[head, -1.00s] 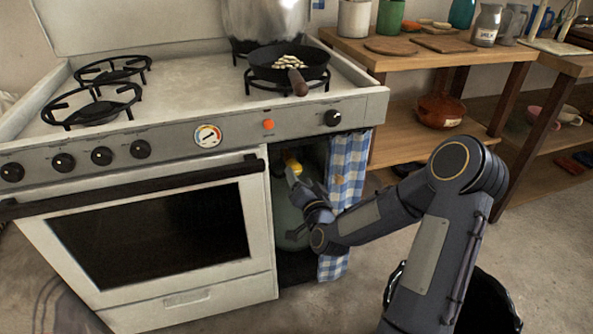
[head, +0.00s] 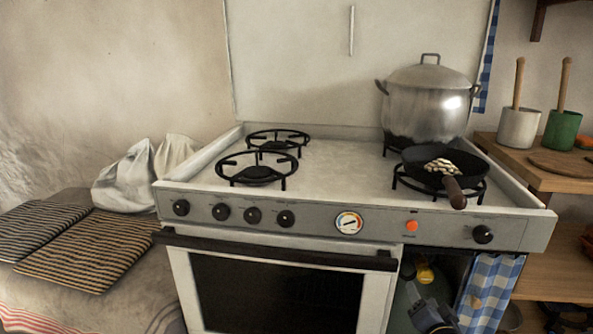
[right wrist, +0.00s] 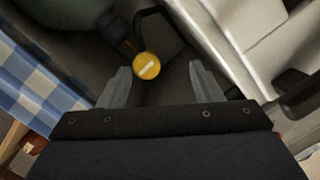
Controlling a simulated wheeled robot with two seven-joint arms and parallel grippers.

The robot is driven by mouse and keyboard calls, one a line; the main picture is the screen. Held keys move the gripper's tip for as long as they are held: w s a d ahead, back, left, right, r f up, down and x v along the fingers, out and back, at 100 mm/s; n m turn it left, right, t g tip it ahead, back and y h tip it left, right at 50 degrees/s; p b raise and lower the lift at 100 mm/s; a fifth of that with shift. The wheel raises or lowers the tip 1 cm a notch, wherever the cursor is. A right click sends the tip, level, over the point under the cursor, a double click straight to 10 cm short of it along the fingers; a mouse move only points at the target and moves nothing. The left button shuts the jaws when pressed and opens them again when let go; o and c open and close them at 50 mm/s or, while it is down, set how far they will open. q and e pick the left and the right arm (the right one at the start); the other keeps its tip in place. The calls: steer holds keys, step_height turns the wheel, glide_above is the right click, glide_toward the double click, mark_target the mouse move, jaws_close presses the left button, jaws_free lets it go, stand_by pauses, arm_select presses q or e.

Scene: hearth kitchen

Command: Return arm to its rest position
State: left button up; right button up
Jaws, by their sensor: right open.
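My right gripper (head: 432,316) shows at the bottom edge of the head view, in front of the open compartment under the right of the stove. In the right wrist view its two grey fingers (right wrist: 158,86) are apart with nothing held between them. A yellow round knob (right wrist: 146,66) with a pale mark lies beyond the fingertips, inside the dark compartment. The knob also shows in the head view (head: 425,274), above the gripper. Most of my right arm is below the head view. My left gripper is not in view.
The white stove (head: 330,165) carries a frying pan (head: 420,163) and a lidded steel pot (head: 425,105). A blue checked curtain (head: 488,290) hangs right of the compartment. The oven handle (head: 275,250) sticks out. A wooden shelf (head: 565,183) stands at the right.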

steer(key=s+a+r+n+g+y, duration=0.1)
steer(key=s+a+n+g+y, duration=0.2)
steer(key=s, duration=0.6)
steer(key=s+a+r+n+g+y, duration=0.15)
steer(key=s+a+g, duration=0.3)
steer(key=s, duration=0.45)
steer(key=s+a+r+n+g+y, duration=0.1)
steer(key=s+a+n+g+y, duration=0.3)
steer(key=s, duration=0.6)
step_height(320, 180, up, 35)
steer(key=h+p, duration=0.2)
steer(key=p, duration=3.3)
steer(key=shift+s+a+m+t, duration=0.25)
steer(key=shift+a+m+t, duration=0.1)
steer(key=shift+a+m, duration=0.1)
